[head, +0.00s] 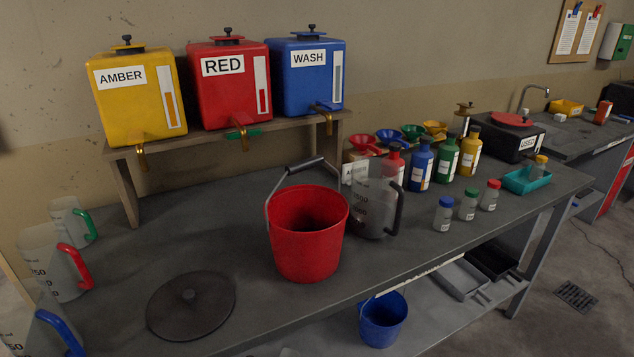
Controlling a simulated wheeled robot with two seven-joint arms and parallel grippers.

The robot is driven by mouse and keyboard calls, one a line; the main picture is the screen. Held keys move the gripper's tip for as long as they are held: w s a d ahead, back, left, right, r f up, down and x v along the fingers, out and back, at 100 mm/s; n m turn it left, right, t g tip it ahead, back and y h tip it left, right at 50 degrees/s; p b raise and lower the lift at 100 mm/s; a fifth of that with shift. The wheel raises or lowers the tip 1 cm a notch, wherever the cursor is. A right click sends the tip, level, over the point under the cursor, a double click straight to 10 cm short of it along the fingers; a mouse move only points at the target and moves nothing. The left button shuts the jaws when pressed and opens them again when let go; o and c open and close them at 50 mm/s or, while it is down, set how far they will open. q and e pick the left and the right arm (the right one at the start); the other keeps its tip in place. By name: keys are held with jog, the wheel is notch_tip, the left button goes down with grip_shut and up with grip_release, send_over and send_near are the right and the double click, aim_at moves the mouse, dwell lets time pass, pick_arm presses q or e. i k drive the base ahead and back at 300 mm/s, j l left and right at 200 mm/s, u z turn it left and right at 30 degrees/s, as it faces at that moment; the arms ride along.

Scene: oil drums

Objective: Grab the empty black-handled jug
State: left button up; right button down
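The black-handled jug (371,208) is a clear, greyish jug with dark markings. It stands upright on the grey workbench (420,240), just right of the red bucket (306,240), its black handle toward the right. No liquid is plain to see in it, though its lower part looks dark. The red bucket's raised bail, with a dark grip, is left of the jug. Neither of my grippers shows in the head view.
Green (75,222), red (58,265) and blue-handled jugs (45,335) stand at the left. A dark round lid (191,304) lies in front. Small capped bottles (444,214) stand right of the jug, larger coloured bottles (421,165) behind. Yellow, red and blue tanks (228,95) sit on a shelf.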

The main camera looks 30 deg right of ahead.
aim_at(374, 185)
jog(key=i+l, duration=0.1)
jog(key=l, duration=1.05)
jog(key=i+l, duration=0.15)
jog(key=l, duration=0.4)
